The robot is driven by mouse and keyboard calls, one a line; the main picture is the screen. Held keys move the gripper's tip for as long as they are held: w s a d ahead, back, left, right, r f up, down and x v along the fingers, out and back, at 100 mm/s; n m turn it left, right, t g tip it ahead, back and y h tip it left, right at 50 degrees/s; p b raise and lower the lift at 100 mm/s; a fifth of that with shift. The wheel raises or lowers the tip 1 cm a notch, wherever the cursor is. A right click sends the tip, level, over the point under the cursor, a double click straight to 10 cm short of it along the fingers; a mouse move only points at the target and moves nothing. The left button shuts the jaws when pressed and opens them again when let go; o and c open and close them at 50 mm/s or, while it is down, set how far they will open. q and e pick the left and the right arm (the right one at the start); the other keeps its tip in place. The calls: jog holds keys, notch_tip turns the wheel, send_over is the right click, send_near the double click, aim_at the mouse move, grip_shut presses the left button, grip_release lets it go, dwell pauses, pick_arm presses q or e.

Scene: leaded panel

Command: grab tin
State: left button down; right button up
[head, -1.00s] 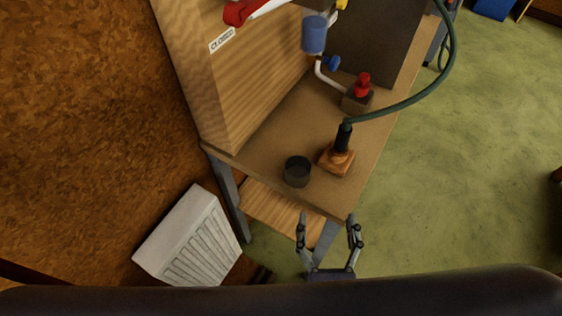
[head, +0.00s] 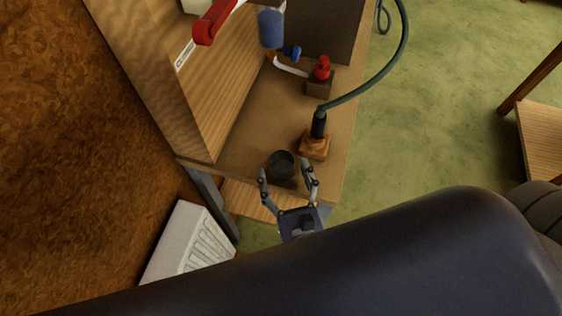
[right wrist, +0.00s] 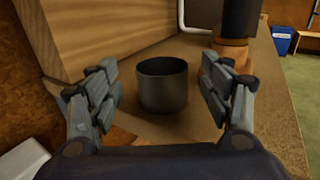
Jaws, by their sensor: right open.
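The tin (head: 281,164) is a small dark grey, open-topped cylinder standing upright near the front end of the brown bench top. My right gripper (head: 287,178) is open, with its fingertips close to the tin's near side. In the right wrist view the tin (right wrist: 163,86) stands centred between the two open fingers, a little beyond them, with a gap on each side. Nothing is in the right gripper (right wrist: 162,92). My left gripper is not in view.
A wooden block with a black handle (head: 314,147) and green hose stands just right of the tin. A red-topped valve (head: 321,72) is farther back. A wooden panel (head: 215,95) rises along the left. A white heater (head: 188,246) stands below.

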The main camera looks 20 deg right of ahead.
aim_at(279, 151)
jog(key=w, duration=0.1)
jog(key=w+p, duration=0.1)
jog(key=w, duration=0.1)
jog(key=shift+w+d+r, duration=0.15)
jog(key=shift+w+d, duration=0.1)
jog(key=shift+w, duration=0.3)
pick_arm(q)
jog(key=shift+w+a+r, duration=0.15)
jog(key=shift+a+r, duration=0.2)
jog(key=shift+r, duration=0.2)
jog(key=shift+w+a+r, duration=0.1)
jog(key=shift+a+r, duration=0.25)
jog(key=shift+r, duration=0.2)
pick_arm(e)
jog(key=c, duration=1.1)
jog(key=shift+c, duration=0.2)
